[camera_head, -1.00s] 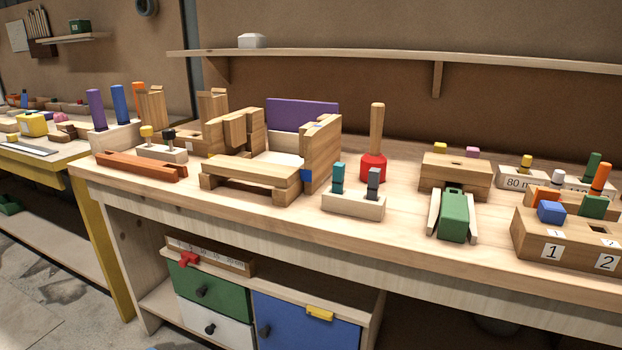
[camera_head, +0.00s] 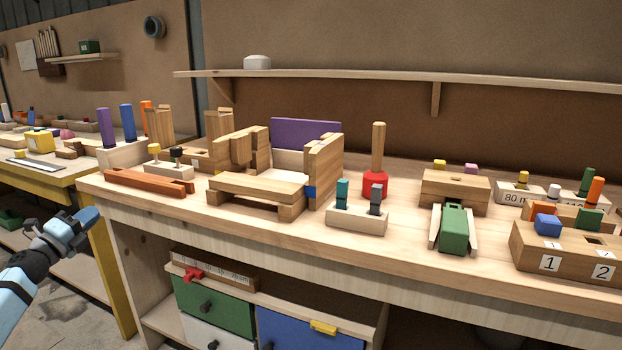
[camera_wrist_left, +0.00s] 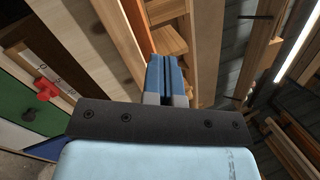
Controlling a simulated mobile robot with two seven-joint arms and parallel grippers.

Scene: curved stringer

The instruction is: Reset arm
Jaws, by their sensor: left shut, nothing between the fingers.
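My left gripper (camera_head: 84,222) shows at the lower left of the head view, in front of the workbench's left end and apart from it. Its blue fingers are together with nothing between them. In the left wrist view the shut fingers (camera_wrist_left: 167,80) point up the picture, with the bench edge beyond them. My right gripper is in neither view.
The wooden workbench (camera_head: 240,243) holds a wooden assembly (camera_head: 258,190), a red-based mallet (camera_head: 376,184), a green block (camera_head: 454,230) and numbered boxes (camera_head: 560,254). Below it are a green drawer (camera_head: 215,300) and a red clamp (camera_head: 193,274). A yellow-legged table (camera_head: 112,268) stands left.

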